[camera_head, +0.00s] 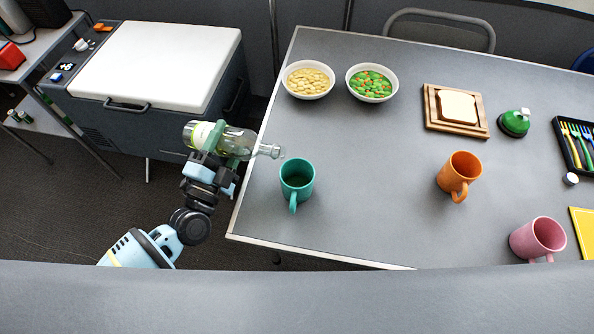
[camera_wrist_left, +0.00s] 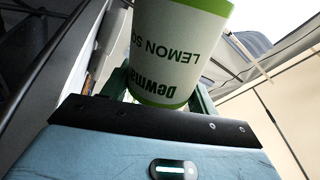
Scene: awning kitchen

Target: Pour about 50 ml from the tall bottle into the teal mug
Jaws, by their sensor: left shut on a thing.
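The tall bottle (camera_head: 240,143) is clear glass with a white and green label. It is tipped nearly level, its neck pointing right toward the table. My left gripper (camera_head: 222,150) is shut around its body. The bottle's label also fills the top of the left wrist view (camera_wrist_left: 175,50). The teal mug (camera_head: 297,180) stands upright near the table's left edge, handle toward me. The bottle's mouth is up and to the left of the mug in the picture, apart from it. I see some dark content or shadow inside the mug; I cannot tell which. My right gripper does not show.
On the table (camera_head: 350,220) stand a bowl of yellow pieces (camera_head: 308,80), a bowl of green and orange pieces (camera_head: 372,83), a bread board (camera_head: 430,118), an orange mug (camera_head: 459,176) and a pink mug (camera_head: 537,239). A white-lidded cooler (camera_head: 155,65) stands left. The table's middle is clear.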

